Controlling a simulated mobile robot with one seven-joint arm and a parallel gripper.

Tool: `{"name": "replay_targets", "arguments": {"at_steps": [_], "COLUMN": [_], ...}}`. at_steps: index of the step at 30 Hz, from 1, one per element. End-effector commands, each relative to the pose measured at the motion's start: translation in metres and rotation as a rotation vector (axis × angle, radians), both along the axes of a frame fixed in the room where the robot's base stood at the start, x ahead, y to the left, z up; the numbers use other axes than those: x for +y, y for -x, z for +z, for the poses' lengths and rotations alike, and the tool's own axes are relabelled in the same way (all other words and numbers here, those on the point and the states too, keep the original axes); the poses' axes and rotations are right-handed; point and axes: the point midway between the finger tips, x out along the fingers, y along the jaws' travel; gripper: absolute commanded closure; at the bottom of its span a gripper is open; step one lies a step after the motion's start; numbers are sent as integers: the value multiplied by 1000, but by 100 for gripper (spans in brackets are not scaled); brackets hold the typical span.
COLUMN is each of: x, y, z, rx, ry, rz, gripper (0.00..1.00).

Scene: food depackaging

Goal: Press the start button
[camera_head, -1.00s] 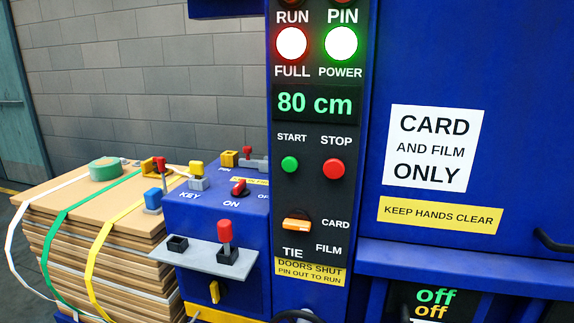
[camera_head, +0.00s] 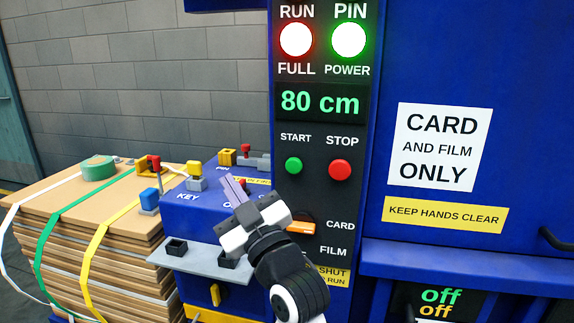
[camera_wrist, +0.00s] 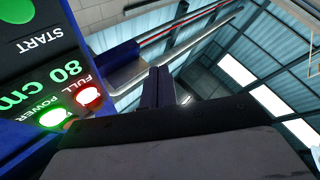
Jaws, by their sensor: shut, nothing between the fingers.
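The green start button (camera_head: 293,166) sits on the dark control panel under the word START, left of the red stop button (camera_head: 340,169). In the wrist view the start button (camera_wrist: 17,10) is at the top left corner, partly cut off. My gripper (camera_head: 228,182) is shut and empty. In the head view its fingertips point up and left, to the left of the start button and a little lower, apart from it. In the wrist view the shut fingers (camera_wrist: 160,88) stand in the middle, right of the panel.
An orange selector switch (camera_head: 300,228) is partly behind my gripper. The blue key box (camera_head: 180,208) with coloured levers and a grey shelf (camera_head: 195,257) lies left of the panel. A strapped cardboard stack (camera_head: 90,225) stands further left. A CARD AND FILM ONLY sign (camera_head: 437,147) is at right.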

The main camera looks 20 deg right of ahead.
Motion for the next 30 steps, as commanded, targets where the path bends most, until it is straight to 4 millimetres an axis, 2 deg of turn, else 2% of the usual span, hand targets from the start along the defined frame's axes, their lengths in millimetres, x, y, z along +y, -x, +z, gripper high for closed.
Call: {"name": "replay_targets", "arguments": {"at_steps": [1, 3, 6, 9, 13, 23, 30], "x": [-23, -45, -68, -81, -87, -88, -98], "y": [4, 11, 19, 25, 28, 27, 11], "z": [-5, -12, -19, -24, -26, -26, -25], "rx": [26, 57, 93, 113, 123, 123, 125], "ry": [12, 30, 48, 60, 65, 65, 64], "rz": [-37, -71, -104, -123, -129, -129, -129], "gripper": [100, 100, 100, 100, 100, 100, 100]}}
